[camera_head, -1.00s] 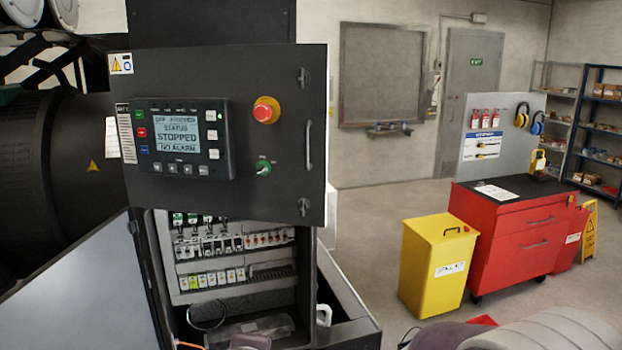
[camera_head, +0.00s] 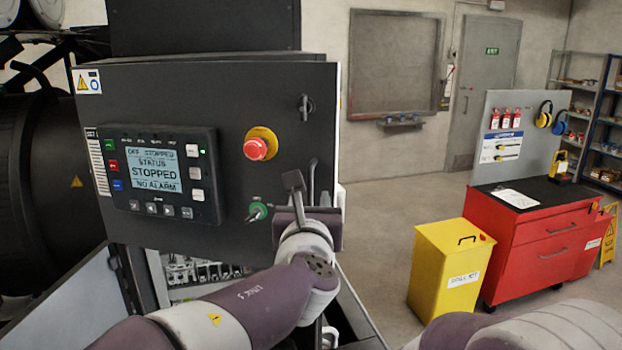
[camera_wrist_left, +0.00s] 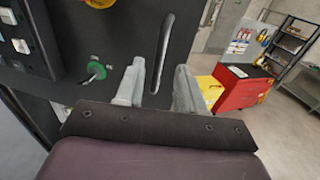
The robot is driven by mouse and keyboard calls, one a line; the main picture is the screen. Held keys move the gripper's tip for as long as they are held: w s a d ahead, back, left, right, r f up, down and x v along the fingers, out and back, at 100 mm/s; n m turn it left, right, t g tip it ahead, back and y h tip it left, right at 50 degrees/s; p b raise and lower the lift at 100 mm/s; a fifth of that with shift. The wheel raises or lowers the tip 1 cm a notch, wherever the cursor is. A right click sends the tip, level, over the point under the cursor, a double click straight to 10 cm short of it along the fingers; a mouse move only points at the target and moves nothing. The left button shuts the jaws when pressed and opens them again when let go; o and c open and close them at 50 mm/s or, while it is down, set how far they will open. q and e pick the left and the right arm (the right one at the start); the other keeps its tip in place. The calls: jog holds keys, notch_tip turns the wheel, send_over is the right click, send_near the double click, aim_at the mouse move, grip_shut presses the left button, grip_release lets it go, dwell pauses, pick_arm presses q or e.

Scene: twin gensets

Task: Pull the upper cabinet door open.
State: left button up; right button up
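The upper cabinet door (camera_head: 235,100) is a dark panel carrying a control display, a red emergency button and a green key switch. It looks closed over the cabinet. Its upright bar handle (camera_head: 313,168) is near the door's right edge and also shows in the left wrist view (camera_wrist_left: 165,45). My left gripper (camera_head: 306,188) is in front of the handle's lower part. In the left wrist view its fingers (camera_wrist_left: 158,90) are apart, one on each side of the handle's line; contact is not visible. My right gripper is out of view; only part of my right arm shows at bottom right.
Below the door, the open lower compartment (camera_head: 190,270) shows wiring parts, partly hidden by my left arm. A yellow bin (camera_head: 445,270) and a red tool cabinet (camera_head: 530,245) stand to the right. Open floor lies between the cabinet and the bin.

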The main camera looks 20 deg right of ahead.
aim_at(310, 193)
pick_arm(q)
jog(key=shift+r+p+x, duration=0.25)
jog(key=shift+p+x, duration=0.25)
jog(key=shift+x, duration=0.7)
jog(key=shift+w+f, duration=0.1)
jog(key=shift+w, duration=0.25)
grip_shut()
